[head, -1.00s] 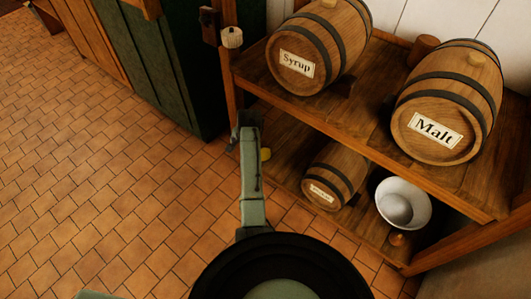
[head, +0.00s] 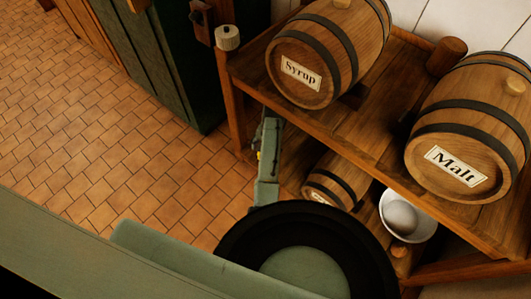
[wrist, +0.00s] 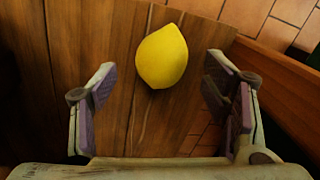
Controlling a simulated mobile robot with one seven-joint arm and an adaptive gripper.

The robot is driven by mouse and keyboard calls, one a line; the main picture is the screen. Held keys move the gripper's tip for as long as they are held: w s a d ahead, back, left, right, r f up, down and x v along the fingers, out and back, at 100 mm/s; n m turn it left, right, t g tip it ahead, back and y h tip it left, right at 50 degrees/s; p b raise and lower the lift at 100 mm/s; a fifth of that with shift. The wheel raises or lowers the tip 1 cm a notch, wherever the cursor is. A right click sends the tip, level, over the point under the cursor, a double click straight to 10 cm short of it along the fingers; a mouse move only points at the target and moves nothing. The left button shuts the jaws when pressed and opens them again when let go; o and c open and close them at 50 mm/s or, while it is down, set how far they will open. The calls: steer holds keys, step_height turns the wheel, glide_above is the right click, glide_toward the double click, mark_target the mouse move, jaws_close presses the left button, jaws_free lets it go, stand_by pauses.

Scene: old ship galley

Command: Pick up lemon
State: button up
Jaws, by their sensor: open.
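The yellow lemon (wrist: 162,56) lies on a wooden shelf board (wrist: 118,50) in the wrist view. My gripper (wrist: 160,85) is open, with its two purple-padded fingers apart to the left and right. The lemon shows between the fingers and a little beyond their tips, nearer the middle than either finger, and nothing is held. In the head view only a small yellow bit of the lemon (head: 258,155) shows beside my arm, which hides the rest and the fingertips.
A small barrel (head: 335,181) and a white bowl (head: 408,215) stand on the lower shelf to the right. The Syrup barrel (head: 328,50) and Malt barrel (head: 468,130) rest on the upper shelf (head: 375,125). A wooden rail (wrist: 280,85) runs along the right in the wrist view.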

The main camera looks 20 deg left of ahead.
steer(key=f, duration=0.3)
steer(key=shift+s+a+f+b, duration=0.15)
steer(key=shift+a+f+b, duration=0.1)
steer(key=shift+f+b, duration=0.1)
steer(key=shift+c, duration=0.6)
steer(key=c, duration=1.2)
